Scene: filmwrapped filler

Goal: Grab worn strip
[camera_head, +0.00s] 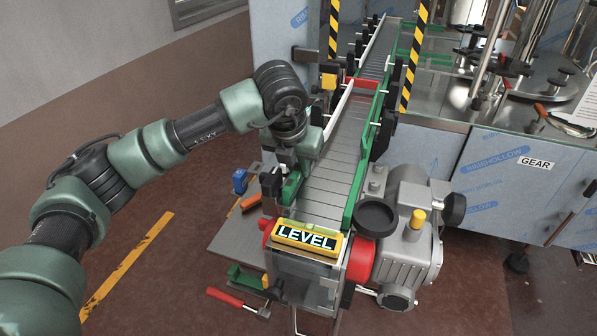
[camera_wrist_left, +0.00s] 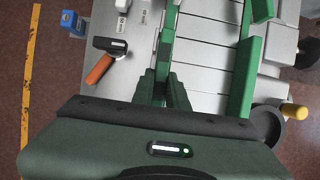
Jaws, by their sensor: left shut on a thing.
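A green strip (camera_head: 292,188) stands along the left side of the conveyor's near end. I take it for the worn strip; its wear cannot be made out. My left gripper (camera_head: 287,178) is at this strip, with the arm reaching in from the left. In the left wrist view the strip (camera_wrist_left: 167,38) runs up from between the fingers (camera_wrist_left: 172,92), which are shut on it. The gripper body hides its near end. I cannot tell whether the strip still touches its mount. My right gripper is not in view.
A second green strip (camera_head: 357,185) lines the conveyor's right side. A yellow LEVEL block (camera_head: 307,239) sits at the conveyor's near end. A motor (camera_head: 408,235) stands to the right.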

